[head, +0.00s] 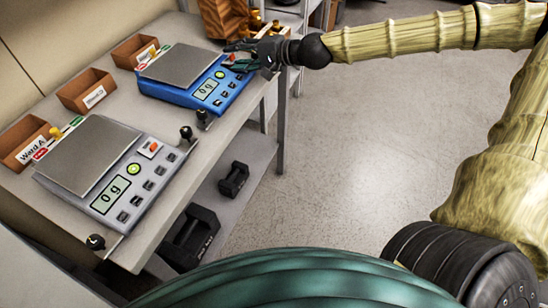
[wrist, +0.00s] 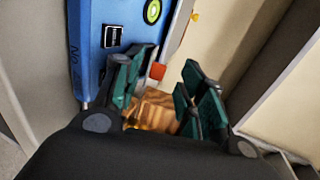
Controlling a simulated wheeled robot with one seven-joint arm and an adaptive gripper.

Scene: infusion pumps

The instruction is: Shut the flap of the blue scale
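The blue scale (head: 172,92) stands on the table at upper left in the head view, with a grey pan and a display reading 0 g. Part of its blue front panel (wrist: 100,50) fills the upper left of the wrist view. A black knob (head: 203,118) stands at its near front corner. I cannot clearly make out the flap or how far it is open. My gripper (head: 229,56) is at the scale's far right end, partly covering it. In the wrist view the two dark green fingers (wrist: 165,78) are apart, with nothing visibly held between them.
A grey scale (head: 120,190) with black knobs stands nearer on the table. Brown bins (head: 87,91) line the wall side. A brown container (head: 222,18) stands beyond my gripper. Black weights (head: 234,179) lie on the lower shelf. The floor to the right is clear.

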